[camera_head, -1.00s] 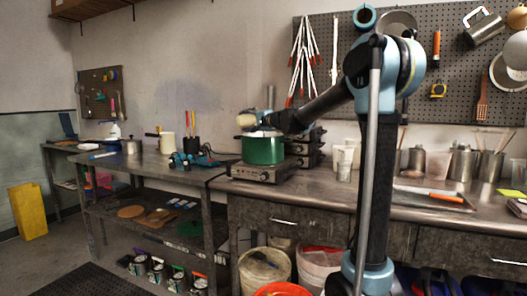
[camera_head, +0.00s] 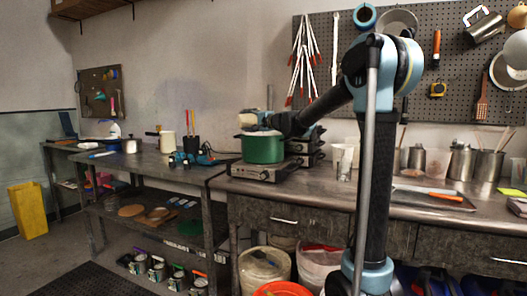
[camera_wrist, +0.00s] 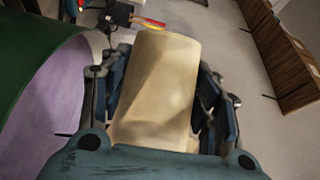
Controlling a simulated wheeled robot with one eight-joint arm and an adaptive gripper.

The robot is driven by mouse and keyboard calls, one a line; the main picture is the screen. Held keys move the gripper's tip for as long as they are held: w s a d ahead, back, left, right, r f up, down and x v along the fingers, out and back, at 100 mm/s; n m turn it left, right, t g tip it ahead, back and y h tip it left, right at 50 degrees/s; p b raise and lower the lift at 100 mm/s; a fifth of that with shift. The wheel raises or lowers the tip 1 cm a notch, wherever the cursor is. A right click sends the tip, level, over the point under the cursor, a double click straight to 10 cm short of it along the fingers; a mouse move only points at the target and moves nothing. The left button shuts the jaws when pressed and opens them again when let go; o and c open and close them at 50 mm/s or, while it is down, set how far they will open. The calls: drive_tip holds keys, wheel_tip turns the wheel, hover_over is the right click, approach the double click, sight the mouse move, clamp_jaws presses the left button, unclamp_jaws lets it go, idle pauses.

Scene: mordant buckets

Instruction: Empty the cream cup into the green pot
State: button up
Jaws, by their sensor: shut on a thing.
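The green pot (camera_head: 263,149) stands on a hot plate on the bench, with a pale rim and lilac inside wall; its wall also shows at the left of the wrist view (camera_wrist: 28,62). My gripper (camera_head: 266,121) is above the pot and shut on the cream cup (camera_head: 247,119). The cup is above the pot's left rim and looks tilted onto its side. In the wrist view the cup (camera_wrist: 160,85) fills the space between my fingers, with the pot to its left. The cup's mouth and contents are hidden.
The hot plate (camera_head: 262,171) sits near the bench's front edge. A cream jug (camera_head: 167,143) and blue tools (camera_head: 200,157) are on the left bench. Clear cups (camera_head: 343,160) and metal pots (camera_head: 463,163) stand to the right. Buckets (camera_head: 265,267) are below.

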drive_tip(key=shift+s+a+r+n, duration=0.1)
drive_tip(key=shift+r+n, duration=0.05)
drive_tip(key=shift+n, duration=0.15)
drive_tip(key=shift+s+a+r+n+g+h, duration=0.15)
drive_tip(key=shift+s+a+r+n+h, duration=0.1)
drive_tip(key=shift+a+n, duration=0.3)
drive_tip(key=shift+s+a+r+n+g+h, duration=0.15)
drive_tip(key=shift+s+a+n+h, duration=0.1)
drive_tip(key=shift+a+n, duration=0.25)
drive_tip(key=shift+d+r+n, duration=0.1)
drive_tip(key=shift+n, duration=0.35)
drive_tip(key=shift+h, duration=0.3)
